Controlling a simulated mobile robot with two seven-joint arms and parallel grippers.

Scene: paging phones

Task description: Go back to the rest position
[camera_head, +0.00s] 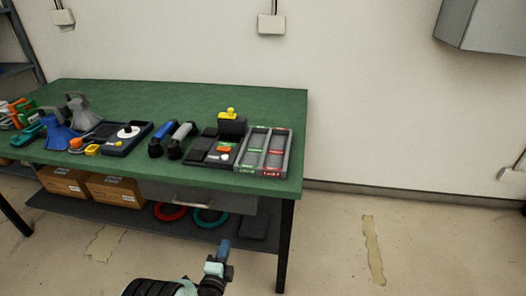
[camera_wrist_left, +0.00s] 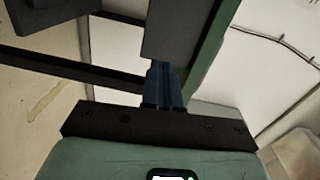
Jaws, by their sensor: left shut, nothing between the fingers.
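My left gripper (camera_head: 223,250) is low at the bottom middle of the head view, in front of the workbench and below its top. In the left wrist view its blue fingers (camera_wrist_left: 163,82) are together with nothing between them. The green workbench (camera_head: 200,99) stands ahead of it, apart from the gripper. My right gripper is in neither view.
Cardboard boxes (camera_head: 117,191) sit on the lower shelf. The floor at right is clear.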

